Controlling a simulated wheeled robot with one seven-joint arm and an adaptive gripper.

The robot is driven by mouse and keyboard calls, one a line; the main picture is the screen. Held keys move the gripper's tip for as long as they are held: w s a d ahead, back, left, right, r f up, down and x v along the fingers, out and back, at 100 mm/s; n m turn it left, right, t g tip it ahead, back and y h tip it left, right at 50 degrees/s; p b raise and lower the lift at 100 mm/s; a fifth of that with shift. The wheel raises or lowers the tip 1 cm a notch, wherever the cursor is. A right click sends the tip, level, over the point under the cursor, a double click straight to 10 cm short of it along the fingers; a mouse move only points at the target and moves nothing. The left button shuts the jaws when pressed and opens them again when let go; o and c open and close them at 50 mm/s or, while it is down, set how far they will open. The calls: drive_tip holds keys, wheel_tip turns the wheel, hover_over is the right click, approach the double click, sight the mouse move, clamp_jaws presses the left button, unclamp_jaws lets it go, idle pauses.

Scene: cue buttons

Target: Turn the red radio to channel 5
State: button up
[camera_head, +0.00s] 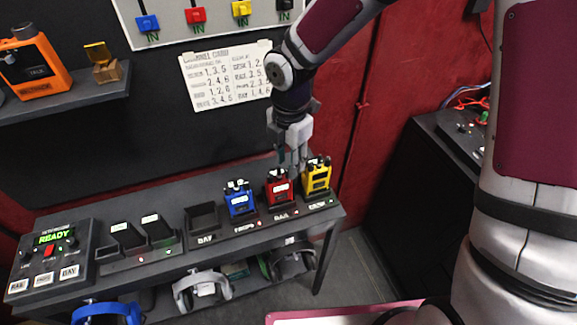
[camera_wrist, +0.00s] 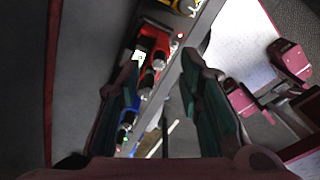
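The red radio (camera_head: 279,188) stands upright in a dock on the grey shelf table, between the blue radio (camera_head: 240,198) and the yellow radio (camera_head: 317,176). Its channel number is too small to read. My gripper (camera_head: 292,168) is just above the red radio, pointing down. In the wrist view the red radio (camera_wrist: 152,48) and its knobs lie ahead, between and beyond my fingertips (camera_wrist: 165,60). The fingers are apart with nothing between them. I cannot tell whether a fingertip touches a knob.
A channel card (camera_head: 228,76) hangs on the dark wall. An orange radio (camera_head: 33,65) sits on the upper left shelf. A console reading READY (camera_head: 52,238) and an empty dock (camera_head: 203,218) stand left on the table (camera_head: 165,198). Headsets (camera_head: 202,288) hang below.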

sight(278, 184)
drive_tip(key=shift+f, duration=1.45)
clamp_jaws()
drive_tip(key=m, duration=0.3)
unclamp_jaws()
